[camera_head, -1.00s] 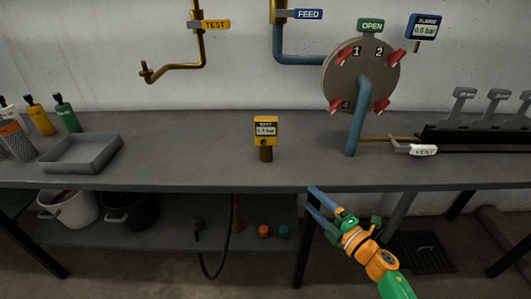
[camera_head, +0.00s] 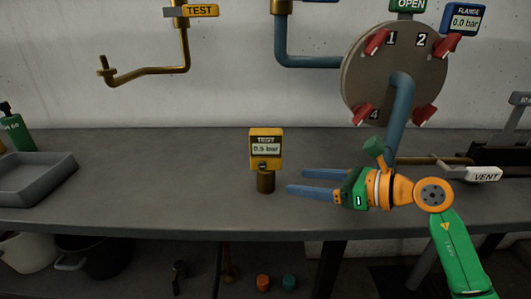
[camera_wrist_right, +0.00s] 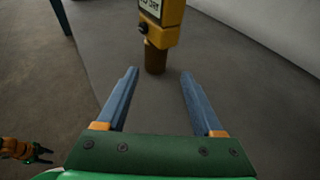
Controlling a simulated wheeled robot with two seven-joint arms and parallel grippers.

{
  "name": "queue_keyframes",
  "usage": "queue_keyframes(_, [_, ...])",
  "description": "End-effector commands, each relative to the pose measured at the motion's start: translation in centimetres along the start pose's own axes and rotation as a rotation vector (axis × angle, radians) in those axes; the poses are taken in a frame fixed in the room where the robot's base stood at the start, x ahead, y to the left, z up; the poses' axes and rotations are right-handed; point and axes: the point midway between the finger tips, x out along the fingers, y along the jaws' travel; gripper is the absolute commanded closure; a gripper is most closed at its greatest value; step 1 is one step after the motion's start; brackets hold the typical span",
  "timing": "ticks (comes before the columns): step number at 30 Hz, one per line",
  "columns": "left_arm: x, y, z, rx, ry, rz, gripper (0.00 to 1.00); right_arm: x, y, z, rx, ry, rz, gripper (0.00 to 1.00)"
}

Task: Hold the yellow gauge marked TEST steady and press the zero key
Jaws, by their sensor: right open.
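The yellow gauge marked TEST (camera_head: 265,150) stands upright on the bench on a brown stem and reads 0.5 bar. A dark round key (camera_head: 262,166) sits on its face below the display. My right gripper (camera_head: 288,191) is open just right of the gauge's stem, its blue fingers pointing left toward it and not touching. In the right wrist view the gauge (camera_wrist_right: 161,22) stands ahead, beyond the open fingertips (camera_wrist_right: 160,72), with its stem roughly between their lines. The gauge's top is cut off there. My left gripper is not clearly seen in the head view.
The grey bench (camera_head: 180,205) is clear around the gauge. A grey tray (camera_head: 35,185) lies at the left. A round plate (camera_head: 362,85) with red handles and a blue pipe (camera_head: 394,125) stand behind my right arm.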

Motion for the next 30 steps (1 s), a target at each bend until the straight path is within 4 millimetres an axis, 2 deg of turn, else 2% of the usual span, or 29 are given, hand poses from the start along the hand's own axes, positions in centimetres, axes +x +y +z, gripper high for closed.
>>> queue_keyframes(9, [0.1, 0.8, 1.0, -0.003, -0.018, 0.012, 0.5, 6.0, 0.2, 0.0, 0.002, -0.001, 0.005, 0.31])
queue_keyframes(14, [0.2, 0.7, 0.9, -0.003, -0.017, 0.01, 0.5, 8.4, 0.1, 0.0, 0.004, 0.0, 0.004, 0.31])
queue_keyframes(18, [0.3, 0.2, 0.8, -0.001, -0.013, 0.003, 0.5, 9.3, 0.1, 0.0, 0.003, 0.0, 0.003, 0.31])
queue_keyframes(26, [0.3, -0.5, 0.7, 0.002, -0.01, -0.008, 0.5, 9.5, 0.1, 0.0, 0.003, -0.001, 0.002, 0.31])
queue_keyframes(28, [0.3, -0.5, 0.6, 0.002, -0.009, -0.008, 0.5, 9.5, 0.1, 0.0, 0.003, -0.001, 0.002, 0.45])
queue_keyframes(30, [0.3, -0.5, 0.6, 0.002, -0.008, -0.008, 0.5, 9.5, 0.1, 0.0, 0.003, -0.001, 0.002, 0.64])
